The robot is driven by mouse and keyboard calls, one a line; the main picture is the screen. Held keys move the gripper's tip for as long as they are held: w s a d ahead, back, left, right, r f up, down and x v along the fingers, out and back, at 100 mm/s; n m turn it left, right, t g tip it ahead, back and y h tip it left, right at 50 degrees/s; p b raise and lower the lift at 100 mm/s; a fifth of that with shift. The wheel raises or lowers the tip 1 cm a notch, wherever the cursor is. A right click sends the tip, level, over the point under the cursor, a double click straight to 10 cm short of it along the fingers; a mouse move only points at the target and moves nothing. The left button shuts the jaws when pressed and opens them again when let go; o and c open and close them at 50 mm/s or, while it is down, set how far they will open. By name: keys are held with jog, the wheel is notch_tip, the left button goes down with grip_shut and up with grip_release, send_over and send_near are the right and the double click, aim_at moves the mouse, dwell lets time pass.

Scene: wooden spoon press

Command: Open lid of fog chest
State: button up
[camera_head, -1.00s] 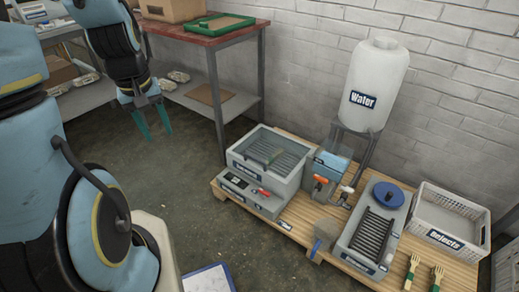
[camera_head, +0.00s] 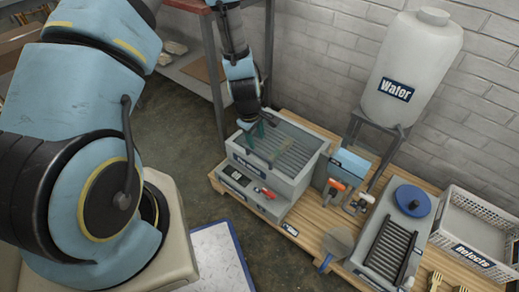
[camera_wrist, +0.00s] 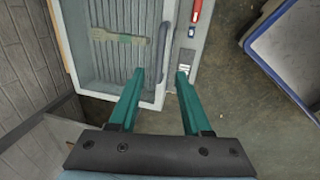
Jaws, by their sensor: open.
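The fog chest (camera_head: 300,178) is a grey box with a labelled front, standing at the left end of a wooden pallet. Its lid (camera_wrist: 152,96) looks shut, a pale frame around a clear pane with dark slats and a brownish-green piece (camera_wrist: 118,38) showing through. A grey curved handle (camera_wrist: 163,48) sits along the lid's edge in the wrist view. My gripper (camera_wrist: 160,74) is open and empty, its teal fingers pointing at the lid edge on either side of the handle's line. In the head view my gripper (camera_head: 262,124) hangs over the chest's left part. Contact cannot be told.
A control panel with a red switch (camera_head: 268,193) is at the chest's front. Floor in front is partly clear.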

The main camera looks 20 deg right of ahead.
aim_at(260, 154)
jog(key=b+x, duration=0.1)
jog(key=x, duration=0.7)
jog(key=shift+f, duration=0.35)
jog(key=shift+c, duration=0.2)
grip_shut()
dwell(0.8)
